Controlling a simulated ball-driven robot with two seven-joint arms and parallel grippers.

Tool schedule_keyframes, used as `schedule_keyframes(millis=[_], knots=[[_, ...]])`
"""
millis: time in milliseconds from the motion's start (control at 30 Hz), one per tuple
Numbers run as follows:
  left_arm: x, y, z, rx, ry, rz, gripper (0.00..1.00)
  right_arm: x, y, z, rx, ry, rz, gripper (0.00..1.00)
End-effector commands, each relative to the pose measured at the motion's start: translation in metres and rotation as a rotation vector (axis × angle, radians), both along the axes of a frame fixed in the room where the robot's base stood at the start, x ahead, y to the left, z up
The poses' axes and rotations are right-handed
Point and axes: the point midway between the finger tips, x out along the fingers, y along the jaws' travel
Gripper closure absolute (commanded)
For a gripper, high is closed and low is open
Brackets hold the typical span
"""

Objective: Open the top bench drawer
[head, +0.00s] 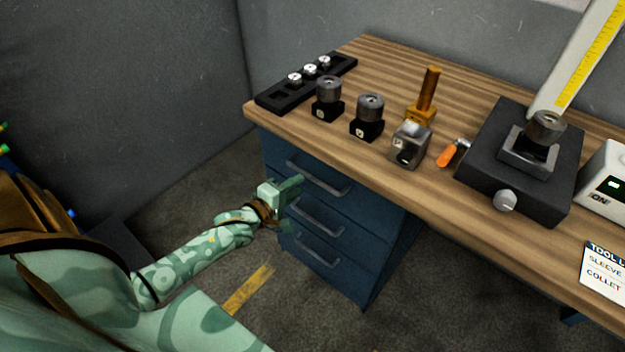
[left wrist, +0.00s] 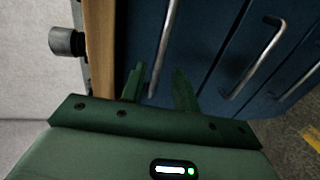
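The blue bench drawer unit has stacked drawers with grey bar handles. The top drawer (head: 358,197) looks shut, flush with the fronts below. Its handle (head: 318,176) also shows in the left wrist view (left wrist: 165,42). My left gripper (head: 298,187) is at the drawer fronts, near the left end of the top handle. In the left wrist view its two green fingers (left wrist: 158,70) are apart, with the lower end of the top handle showing between them. I cannot tell whether the fingers reach around the bar. My right gripper is not in view.
The wooden bench top (head: 375,67) overhangs the drawers. It carries a black rack (head: 270,100), tool holders, an orange-handled tool (head: 447,156) and a dark gauge base (head: 485,160). The middle drawer's handle (head: 315,217) is just below. Floor (head: 210,165) before the drawers is clear.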

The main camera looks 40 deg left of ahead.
Motion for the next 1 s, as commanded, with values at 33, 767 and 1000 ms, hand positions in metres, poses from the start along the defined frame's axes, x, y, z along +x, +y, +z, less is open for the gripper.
schedule_keyframes(millis=[33,767,1000], knots=[[0.013,-0.001,-0.007,0.001,0.0,0.0,0.69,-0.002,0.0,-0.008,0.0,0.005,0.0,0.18],[0.067,-0.005,-0.013,0.001,0.001,0.0,0.83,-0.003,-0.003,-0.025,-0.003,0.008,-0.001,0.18],[0.066,-0.005,-0.014,0.002,0.001,0.0,1.0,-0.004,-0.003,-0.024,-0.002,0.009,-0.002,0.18]])
